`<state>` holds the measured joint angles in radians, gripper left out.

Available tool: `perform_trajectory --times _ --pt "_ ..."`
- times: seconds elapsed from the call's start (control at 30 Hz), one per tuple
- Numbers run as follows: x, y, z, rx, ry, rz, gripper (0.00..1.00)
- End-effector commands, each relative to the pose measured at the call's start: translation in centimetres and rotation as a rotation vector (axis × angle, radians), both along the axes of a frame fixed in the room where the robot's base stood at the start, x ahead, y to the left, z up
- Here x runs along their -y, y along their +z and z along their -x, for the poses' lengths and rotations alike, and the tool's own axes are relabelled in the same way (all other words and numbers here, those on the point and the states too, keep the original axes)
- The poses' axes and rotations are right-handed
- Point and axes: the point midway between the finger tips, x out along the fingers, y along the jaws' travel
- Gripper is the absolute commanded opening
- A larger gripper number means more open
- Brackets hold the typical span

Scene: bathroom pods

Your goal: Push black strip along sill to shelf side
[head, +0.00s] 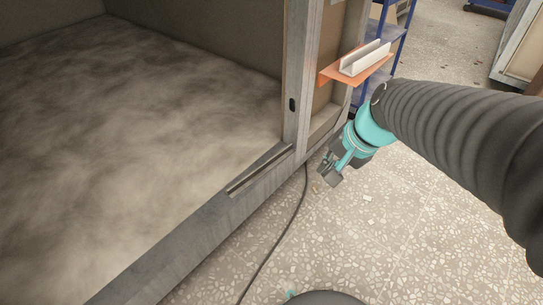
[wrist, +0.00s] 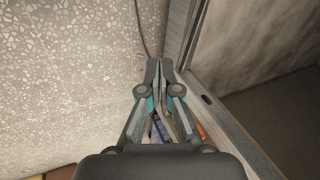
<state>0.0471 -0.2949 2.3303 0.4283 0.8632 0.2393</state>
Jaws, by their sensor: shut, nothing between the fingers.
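The black strip (head: 260,169) lies lengthwise on the grey sill (head: 180,240), at the sill's far end close to the upright post (head: 301,75). My gripper (head: 327,173) hangs over the floor, outside the sill and to the right of the strip, apart from both. Its fingers are shut and empty, and they also show closed together in the wrist view (wrist: 161,65). An orange shelf (head: 328,75) carrying a pale channel piece (head: 364,58) sticks out beyond the post.
A dark cable (head: 278,243) runs over the speckled floor (head: 400,220) beside the sill. A blue rack (head: 403,45) stands behind the shelf. The pod floor (head: 120,120) left of the sill is empty. The post has a dark slot (head: 292,105).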

Motion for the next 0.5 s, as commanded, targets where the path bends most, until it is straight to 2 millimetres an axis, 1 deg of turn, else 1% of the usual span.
perform_trajectory --times 0.03,0.17,0.27,0.37,0.5 --pt "-0.5 -1.3 -1.5 -0.044 -0.053 -0.050 0.00" --pt "-1.6 -3.7 -5.0 -0.138 -0.200 -0.178 0.00" --pt "-2.2 -5.9 -7.8 -0.215 -0.321 -0.271 0.00" --pt "-2.8 -8.4 -10.4 -0.294 -0.445 -0.360 0.00" --pt "-3.2 -12.5 -14.1 -0.404 -0.627 -0.475 0.00"
